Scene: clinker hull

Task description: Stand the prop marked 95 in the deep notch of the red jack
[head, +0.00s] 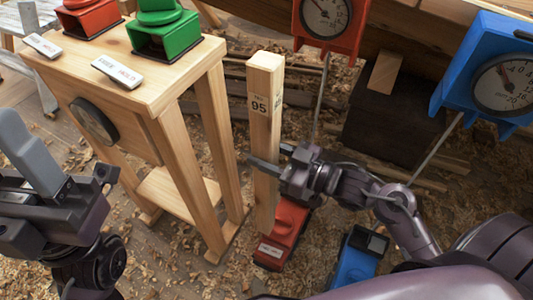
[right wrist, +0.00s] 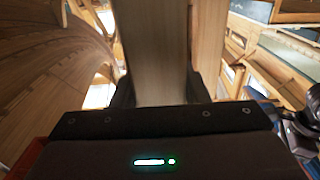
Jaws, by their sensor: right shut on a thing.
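The prop marked 95 (head: 264,120) is a pale square timber post, standing nearly upright in the head view. My right gripper (head: 264,170) is shut on it below its middle. In the right wrist view the prop (right wrist: 158,50) rises between the dark fingers. The red jack (head: 288,232) stands on the floor at the prop's foot. The prop's lower end overlaps the jack's left side; its notches are hidden, and I cannot tell whether the prop touches it or sits in one.
A wooden stand (head: 170,85) with a green block (head: 165,38), a red block (head: 88,15) and white labels is close on the left. A blue jack (head: 358,258) stands right of the red one. Red (head: 326,22) and blue (head: 500,80) dial gauges stand behind. Shavings cover the floor.

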